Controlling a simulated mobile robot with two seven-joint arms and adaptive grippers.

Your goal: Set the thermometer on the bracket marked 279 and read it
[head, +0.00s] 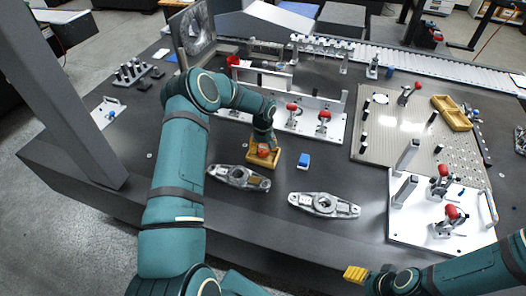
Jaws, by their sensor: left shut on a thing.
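Two grey metal brackets lie flat on the dark table: a left bracket (240,178) and a right bracket (324,205). No number can be read on either. My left gripper (264,146) points down over a small wooden tray (276,163) just behind the left bracket. It is shut on a small orange-red thing (263,153) in the tray, which looks like the thermometer; my gripper hides much of it. My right gripper (357,274) is low at the right, in front of the table's front edge, with yellow tips; its opening is unclear.
Behind is a white fixture plate (335,129) with red-handled clamps. A perforated plate (395,145) and a white clamp plate (408,226) fill the right. A grey post (62,90) stands at the left.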

